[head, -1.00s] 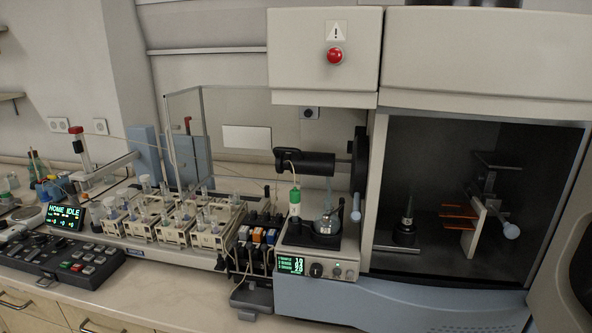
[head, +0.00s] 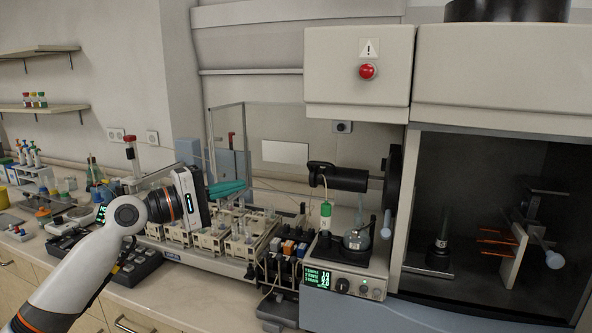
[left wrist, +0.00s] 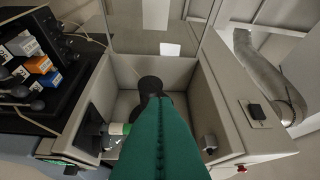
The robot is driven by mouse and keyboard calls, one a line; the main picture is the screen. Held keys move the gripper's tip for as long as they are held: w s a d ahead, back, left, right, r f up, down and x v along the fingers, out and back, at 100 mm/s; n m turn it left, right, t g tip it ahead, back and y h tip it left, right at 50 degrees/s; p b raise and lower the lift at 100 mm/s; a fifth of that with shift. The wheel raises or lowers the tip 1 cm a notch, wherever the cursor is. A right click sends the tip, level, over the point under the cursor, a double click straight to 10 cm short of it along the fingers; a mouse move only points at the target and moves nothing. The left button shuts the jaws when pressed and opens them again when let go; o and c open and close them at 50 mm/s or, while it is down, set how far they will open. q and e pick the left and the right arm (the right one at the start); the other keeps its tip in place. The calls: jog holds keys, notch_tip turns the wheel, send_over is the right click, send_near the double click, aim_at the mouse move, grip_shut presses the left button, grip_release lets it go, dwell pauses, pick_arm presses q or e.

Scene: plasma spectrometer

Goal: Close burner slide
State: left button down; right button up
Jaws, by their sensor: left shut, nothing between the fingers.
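My left gripper (head: 243,186), with green fingers, reaches in from the left above the sample racks. Its fingers are shut and empty, pointing right, clear of the instrument. In the left wrist view the green fingers (left wrist: 157,102) cover part of a black cylinder in a pale bay. The head view shows this black horizontal cylinder (head: 345,177) above a glass vessel (head: 357,238). Which part is the burner slide is not clear. My right gripper is not in view.
Sample racks (head: 238,242) stand below my gripper. Coloured blocks (head: 289,247) and a green display (head: 318,277) lie between the racks and chamber. A keypad (head: 140,265) is partly behind my arm.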

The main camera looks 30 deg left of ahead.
pick_arm(q)
jog(key=s+d+r+p+x, duration=0.1)
jog(key=d+p+x, duration=0.1)
jog(key=p+x, duration=0.7)
jog(key=x, duration=0.3)
jog(key=shift+w+d+r, duration=0.25)
jog(key=shift+d+r, duration=0.1)
dwell(0.4)
